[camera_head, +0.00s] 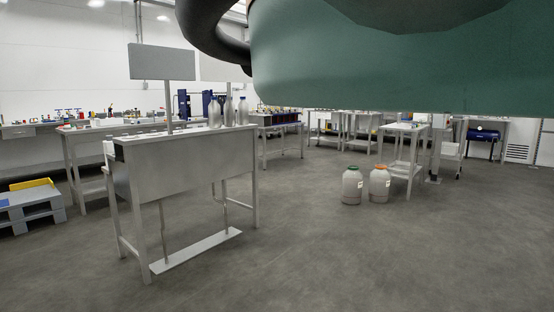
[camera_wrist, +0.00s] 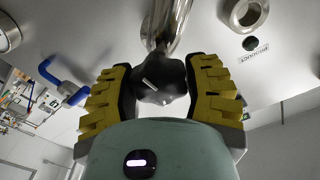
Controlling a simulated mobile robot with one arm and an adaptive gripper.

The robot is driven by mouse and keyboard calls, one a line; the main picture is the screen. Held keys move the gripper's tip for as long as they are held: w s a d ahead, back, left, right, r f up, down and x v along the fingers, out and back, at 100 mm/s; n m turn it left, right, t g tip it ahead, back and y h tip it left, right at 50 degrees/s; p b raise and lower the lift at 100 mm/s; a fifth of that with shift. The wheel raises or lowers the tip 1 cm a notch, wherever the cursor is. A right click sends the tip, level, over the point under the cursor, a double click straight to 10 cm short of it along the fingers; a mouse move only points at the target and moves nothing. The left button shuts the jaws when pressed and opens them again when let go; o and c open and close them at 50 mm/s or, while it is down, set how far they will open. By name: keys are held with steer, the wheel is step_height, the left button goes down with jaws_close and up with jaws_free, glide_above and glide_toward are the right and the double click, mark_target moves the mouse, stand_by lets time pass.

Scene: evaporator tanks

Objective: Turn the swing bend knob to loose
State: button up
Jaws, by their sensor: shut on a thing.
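In the wrist view, my gripper (camera_wrist: 163,88) has its two yellow-and-black fingers on either side of a dark, rounded swing bend knob (camera_wrist: 155,84). The gripper is shut on the knob. The knob sits at the lower end of a shiny metal pipe (camera_wrist: 168,22), against a light grey panel (camera_wrist: 110,30). I cannot read the knob's loose or tight setting. The head view does not show the knob or the gripper's fingers.
In the wrist view, an open pipe port (camera_wrist: 246,12) sits to the right beside a "PRODUCT" label (camera_wrist: 254,54). A blue handle (camera_wrist: 62,82) is at the left. In the head view, a steel table (camera_head: 190,172) and two capped containers (camera_head: 352,187) stand on open grey floor.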

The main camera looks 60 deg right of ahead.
steer(key=shift+n+b, duration=1.05)
steer(key=shift+n, duration=0.55)
steer(key=shift+s+r, duration=0.1)
steer(key=o, duration=1.2)
steer(key=shift+d, duration=0.15)
steer(key=d, duration=1.1)
steer(key=shift+s+d, duration=0.4)
